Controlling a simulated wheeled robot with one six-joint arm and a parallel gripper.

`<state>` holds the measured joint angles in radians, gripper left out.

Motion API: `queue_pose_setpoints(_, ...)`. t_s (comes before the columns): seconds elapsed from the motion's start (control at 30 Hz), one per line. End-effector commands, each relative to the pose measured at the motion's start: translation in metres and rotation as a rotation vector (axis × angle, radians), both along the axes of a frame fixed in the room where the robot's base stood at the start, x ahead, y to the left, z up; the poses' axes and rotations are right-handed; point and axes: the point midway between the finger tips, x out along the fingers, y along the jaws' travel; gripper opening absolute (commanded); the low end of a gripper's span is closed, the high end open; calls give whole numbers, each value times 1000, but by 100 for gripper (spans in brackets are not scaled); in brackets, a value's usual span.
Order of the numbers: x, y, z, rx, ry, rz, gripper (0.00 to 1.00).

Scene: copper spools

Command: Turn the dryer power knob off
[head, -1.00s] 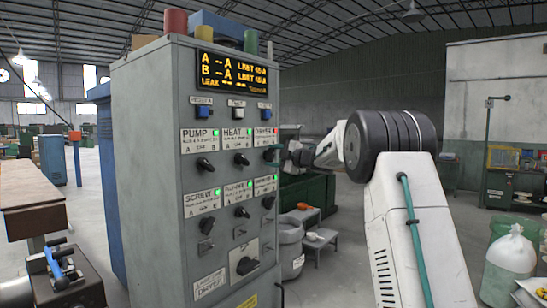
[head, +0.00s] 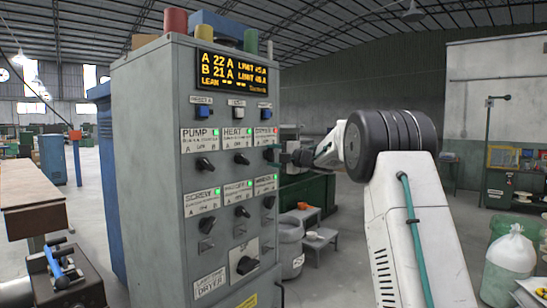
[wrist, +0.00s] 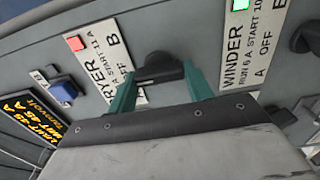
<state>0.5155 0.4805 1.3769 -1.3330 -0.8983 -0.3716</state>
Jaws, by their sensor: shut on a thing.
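In the head view my gripper (head: 277,156) reaches the cabinet's right column from the right and hides most of the knob. A red lamp (wrist: 75,43) is lit on the DRYER label. The label shows B and part of OFF. The knob's exact pointing direction is hard to tell.
The grey control cabinet (head: 150,150) carries several similar black knobs, including the HEAT knob (head: 241,159), close beside. Green lamps are lit on the other labels. The display (head: 232,72) reads A 22 A, B 21 A. A WINDER label (wrist: 243,50) is beside the dryer knob.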

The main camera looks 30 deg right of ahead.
Motion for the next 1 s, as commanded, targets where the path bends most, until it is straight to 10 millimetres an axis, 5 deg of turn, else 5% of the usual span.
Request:
queue_pose_setpoints(0.1,0,0,-2,1,4,0,28)
queue_pose_setpoints(0.13,0,0,-2,1,4,0,54)
queue_pose_setpoints(0.2,0,0,-2,1,4,0,73)
queue_pose_setpoints(0.57,-5,-2,0,1,1,0,73)
queue_pose_setpoints(1.0,-67,-25,-1,1,3,-2,73)
